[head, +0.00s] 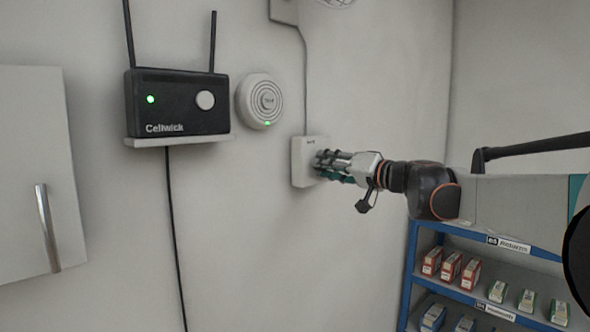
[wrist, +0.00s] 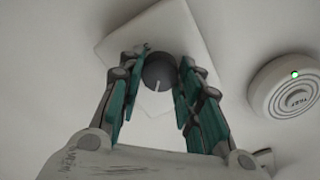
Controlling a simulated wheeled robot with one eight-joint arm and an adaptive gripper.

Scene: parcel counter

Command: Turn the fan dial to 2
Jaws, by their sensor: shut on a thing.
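The fan dial (wrist: 158,72) is a dark round knob with a pale pointer line, on a white square wall plate (wrist: 160,22). The plate also shows in the head view (head: 304,160), mounted on the wall with a cable running up from it. My gripper (wrist: 160,84) is at the plate, its teal-padded fingers on either side of the dial and shut on it. In the head view my gripper (head: 322,163) reaches the plate from the right and hides the dial. The numbers around the dial cannot be read.
A round white detector (head: 260,101) with a green light is on the wall left of the plate. Further left are a black router (head: 178,118) on a small shelf and a white cabinet door (head: 35,170). A blue shelf unit (head: 478,290) with boxes stands lower right.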

